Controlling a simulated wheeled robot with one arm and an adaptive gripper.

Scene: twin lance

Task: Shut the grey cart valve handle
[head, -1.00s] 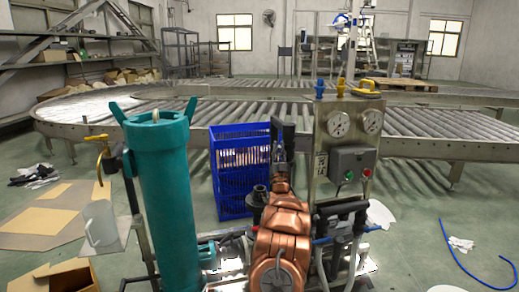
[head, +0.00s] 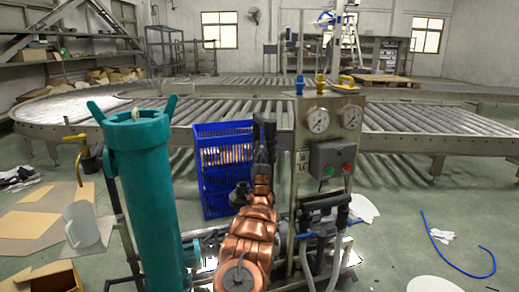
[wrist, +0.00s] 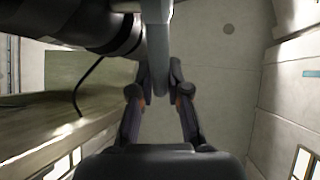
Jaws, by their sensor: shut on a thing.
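In the wrist view my gripper (wrist: 159,92) has its two dark fingers with orange pads on either side of a smooth grey bar (wrist: 158,45), which looks like the valve handle, and is shut on it. A thick black cylinder (wrist: 108,32) lies close to the left of the bar. In the head view my gripper (head: 261,152) is the dark end of my copper arm, beside a black upright pipe (head: 270,132) left of the gauge panel. The handle cannot be made out there; my gripper and arm hide that spot.
A teal filter cylinder (head: 148,200) stands close on the left. The gauge panel (head: 301,125) with a grey button box (head: 331,157) stands right of my gripper. A blue crate (head: 215,185) and roller conveyor (head: 420,130) are behind. Black-handled hoses (head: 322,215) are at the right.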

